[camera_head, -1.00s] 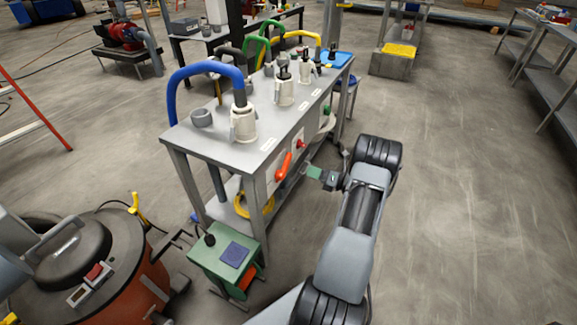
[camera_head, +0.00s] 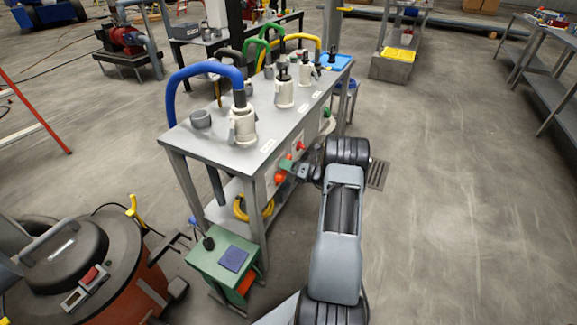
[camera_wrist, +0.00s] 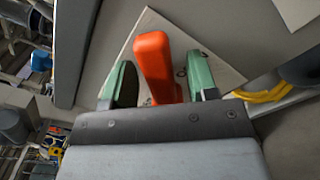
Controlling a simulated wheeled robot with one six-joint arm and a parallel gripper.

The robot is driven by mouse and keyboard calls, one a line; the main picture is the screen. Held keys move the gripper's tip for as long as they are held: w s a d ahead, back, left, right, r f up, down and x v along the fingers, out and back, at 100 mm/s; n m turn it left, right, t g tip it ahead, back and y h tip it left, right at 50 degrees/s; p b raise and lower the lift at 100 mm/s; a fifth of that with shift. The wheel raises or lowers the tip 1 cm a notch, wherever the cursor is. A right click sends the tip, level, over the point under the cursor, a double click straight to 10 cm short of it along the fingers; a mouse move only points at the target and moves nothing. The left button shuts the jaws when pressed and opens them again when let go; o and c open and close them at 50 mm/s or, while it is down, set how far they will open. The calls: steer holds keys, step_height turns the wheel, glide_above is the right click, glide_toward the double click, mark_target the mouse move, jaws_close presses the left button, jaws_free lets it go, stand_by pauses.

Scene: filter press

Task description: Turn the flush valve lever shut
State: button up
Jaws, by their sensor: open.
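The orange-red flush valve lever (camera_wrist: 154,62) stands out from a pale square plate (camera_wrist: 205,62) on the table's front face. In the wrist view it lies between the two green fingers of my gripper (camera_wrist: 160,85). The gripper is open, with a gap visible on the right side of the lever; the left finger is closer to it. In the head view the lever (camera_head: 281,176) shows at the table's front side, and my gripper (camera_head: 290,168) is right at it, partly covering it. The lever's pivot is hidden behind my gripper.
The grey table (camera_head: 200,145) carries several white fittings with coloured hoses. A small red knob (camera_head: 300,146) sits to the right of the lever. A green box (camera_head: 222,262) stands on the floor below, and a yellow coil (camera_head: 240,208) lies under the table. Floor to the right is clear.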

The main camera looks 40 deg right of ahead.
jaws_close()
stand_by(0.4)
